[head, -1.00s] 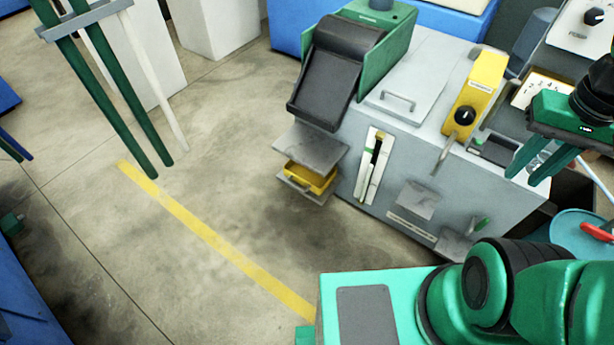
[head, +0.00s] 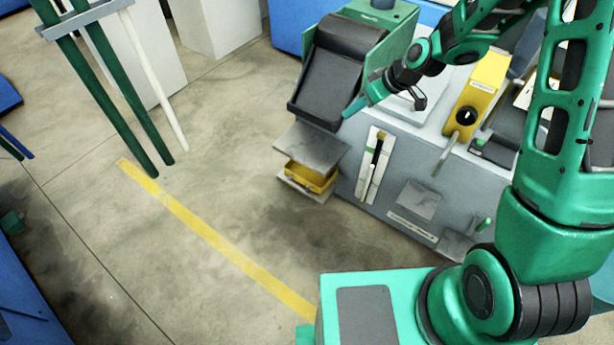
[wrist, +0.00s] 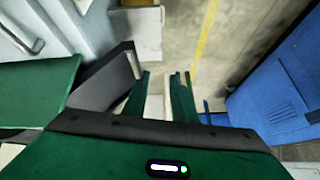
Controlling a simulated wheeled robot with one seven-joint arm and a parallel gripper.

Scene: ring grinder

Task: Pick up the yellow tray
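The yellow tray (head: 312,177) sits low at the front left of the grey machine, on a lower grey plate (head: 305,192) and partly under an upper grey shelf (head: 312,148). In the head view my gripper (head: 352,108) is side-on, beside the machine's black chute, above and to the right of the tray and clear of it. The wrist view shows the two dark green fingers of my gripper (wrist: 162,98) apart, with nothing held between them. I cannot make out the tray in the wrist view.
The black chute (head: 338,72) and green housing stand above the shelf. The grey machine (head: 440,165) carries a yellow control box (head: 477,95). Open concrete floor (head: 230,190) with a yellow line (head: 210,235) lies to the left. Green and white posts (head: 120,110) stand at upper left.

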